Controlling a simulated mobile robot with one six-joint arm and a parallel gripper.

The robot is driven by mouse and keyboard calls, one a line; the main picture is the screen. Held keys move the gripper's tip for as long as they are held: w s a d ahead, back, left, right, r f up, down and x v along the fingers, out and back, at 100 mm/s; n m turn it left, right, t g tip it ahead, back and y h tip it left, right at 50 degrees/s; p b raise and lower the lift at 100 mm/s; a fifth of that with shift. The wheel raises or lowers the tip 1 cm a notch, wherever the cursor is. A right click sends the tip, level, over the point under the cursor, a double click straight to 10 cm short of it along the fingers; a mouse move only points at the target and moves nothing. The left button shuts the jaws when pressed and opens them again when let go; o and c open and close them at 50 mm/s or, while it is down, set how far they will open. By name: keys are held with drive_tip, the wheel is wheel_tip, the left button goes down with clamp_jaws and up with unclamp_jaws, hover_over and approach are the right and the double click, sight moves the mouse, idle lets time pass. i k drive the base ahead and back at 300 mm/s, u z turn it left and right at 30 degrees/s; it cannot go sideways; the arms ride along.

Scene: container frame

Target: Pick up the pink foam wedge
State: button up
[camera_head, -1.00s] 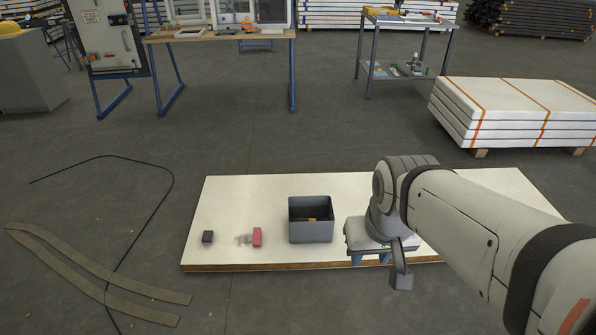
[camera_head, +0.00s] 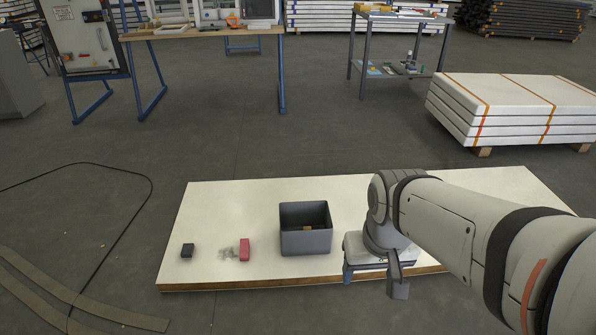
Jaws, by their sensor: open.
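The pink foam wedge (camera_head: 244,250) is a small reddish-pink block. It rests on the pale low board (camera_head: 240,195), left of a grey open bin (camera_head: 306,243). My gripper (camera_head: 372,272) is at the right of the bin, near the board's front edge, under the end of my arm. It is apart from the wedge, with the bin between them. Its blue-tipped fingers are small and partly hidden by my wrist, and nothing shows held in them.
A small dark block (camera_head: 187,250) and a greyish clear item (camera_head: 228,252) lie left of the wedge. Something yellowish lies inside the bin. A cable (camera_head: 150,190) and flat strips lie on the floor at left. Stacked panels (camera_head: 510,110) stand at right. The board's back is clear.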

sight(244, 251)
drive_tip(key=u, duration=1.7)
drive_tip(key=i, duration=1.6)
drive_tip(key=z, duration=1.85)
